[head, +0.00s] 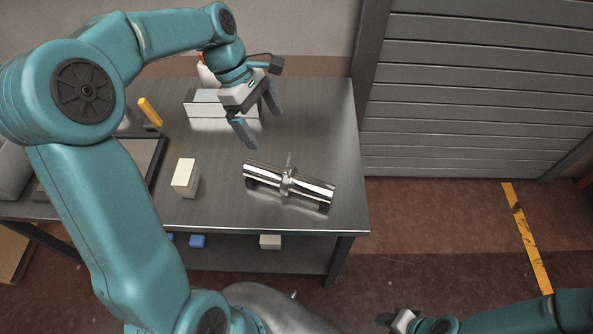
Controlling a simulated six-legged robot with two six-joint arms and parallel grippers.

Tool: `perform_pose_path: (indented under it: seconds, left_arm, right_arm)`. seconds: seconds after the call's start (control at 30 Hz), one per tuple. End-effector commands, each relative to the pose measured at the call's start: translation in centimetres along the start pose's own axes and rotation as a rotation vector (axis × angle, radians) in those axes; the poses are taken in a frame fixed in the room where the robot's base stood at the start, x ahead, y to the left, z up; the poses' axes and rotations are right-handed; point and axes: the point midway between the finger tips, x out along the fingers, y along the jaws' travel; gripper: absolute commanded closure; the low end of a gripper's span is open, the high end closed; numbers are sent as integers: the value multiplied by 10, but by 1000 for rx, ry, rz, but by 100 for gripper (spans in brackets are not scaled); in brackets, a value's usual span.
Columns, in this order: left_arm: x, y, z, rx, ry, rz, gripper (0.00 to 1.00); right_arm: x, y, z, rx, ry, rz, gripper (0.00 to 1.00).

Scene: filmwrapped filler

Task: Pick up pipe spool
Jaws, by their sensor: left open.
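The pipe spool (313,187) is a shiny metal tube with a raised clamp or flange around its middle. It lies tilted across the front right part of the metal table (318,120), seemingly on dark supports near its ends. My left gripper (262,128) is open and empty, above the table and behind the spool, with its fingers pointing down and apart from it. My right gripper (388,319) shows only in part at the bottom edge, low and in front of the table; its jaw state is unclear.
A cream block (185,178) stands left of the spool. A white box (205,107) is behind the gripper, and a yellow-handled tool (150,112) is at the left by a dark tray (143,152). Small blocks lie on the lower shelf (228,257). A grey shutter (470,90) stands at the right.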

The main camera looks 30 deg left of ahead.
Motion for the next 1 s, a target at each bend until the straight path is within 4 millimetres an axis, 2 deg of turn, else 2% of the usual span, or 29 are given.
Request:
perform_pose_path:
  seconds: [0.17, 0.5, 0.6, 0.83, 1.0]
  left_arm:
    - [12, -6, -2, -2, -1, -3, 0]
    - [88, -12, -2, -3, -1, -4, 0]
    - [103, -11, -1, -3, -1, -2, 0]
    - [122, -8, 0, -2, -1, -3, 0]
    - [151, -5, -1, -2, -1, -4, 0]
  right_arm:
    - [0, 0, 0, -1, 0, 0, 57]
    - [0, 0, 0, 0, 0, 0, 57]
    - [-1, 0, 0, -1, 0, 0, 57]
    - [-4, -2, 0, 0, 0, 0, 57]
    - [-8, -3, 0, -1, 0, 0, 57]
